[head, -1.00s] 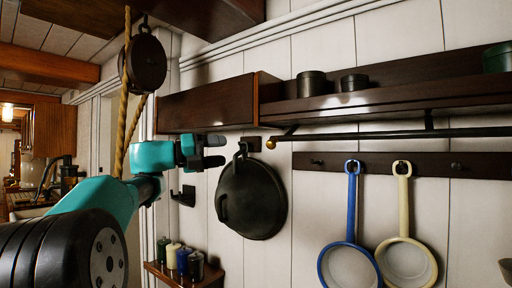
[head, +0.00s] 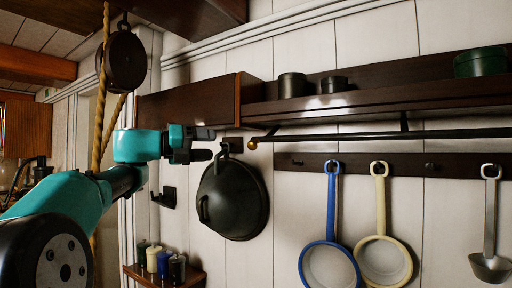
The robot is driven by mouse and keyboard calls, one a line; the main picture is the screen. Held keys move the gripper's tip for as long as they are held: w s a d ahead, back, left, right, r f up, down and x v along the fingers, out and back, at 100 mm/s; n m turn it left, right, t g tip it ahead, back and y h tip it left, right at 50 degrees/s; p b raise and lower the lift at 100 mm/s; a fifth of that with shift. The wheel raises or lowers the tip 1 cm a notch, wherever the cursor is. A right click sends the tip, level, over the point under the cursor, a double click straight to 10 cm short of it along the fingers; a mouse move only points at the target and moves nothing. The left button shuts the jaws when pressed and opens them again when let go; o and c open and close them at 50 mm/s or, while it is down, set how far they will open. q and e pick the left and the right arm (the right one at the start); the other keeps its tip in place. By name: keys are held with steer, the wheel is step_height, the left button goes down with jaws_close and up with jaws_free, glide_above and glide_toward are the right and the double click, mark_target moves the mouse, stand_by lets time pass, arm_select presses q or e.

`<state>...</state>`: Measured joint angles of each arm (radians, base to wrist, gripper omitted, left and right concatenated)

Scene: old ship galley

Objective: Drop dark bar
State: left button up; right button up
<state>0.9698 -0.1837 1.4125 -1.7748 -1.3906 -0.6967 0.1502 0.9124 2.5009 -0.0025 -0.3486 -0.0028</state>
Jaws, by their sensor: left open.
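A long dark bar (head: 350,137) with a round brass end runs level under the wall shelf in the head view. Its right end runs out of the picture. My left gripper (head: 203,144) is open, with two dark fingers pointing right and nothing between them. In the picture it is left of the bar's brass end, just above the black pan lid; I cannot tell its depth from the wall. My right gripper is not in view.
A black lid (head: 238,197) hangs on the wall. Blue (head: 330,262) and cream (head: 384,258) strainers and a metal ladle (head: 490,265) hang from a peg rail (head: 450,165). A dark shelf (head: 370,102) holds tins. Jars (head: 164,262) stand lower left. A pulley (head: 123,60) with rope hangs at left.

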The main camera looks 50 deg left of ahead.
mark_target(249, 146)
arm_select(q)
steer(key=x, duration=1.4)
steer(key=shift+w, duration=0.1)
steer(key=shift+c, duration=0.4)
jaws_close()
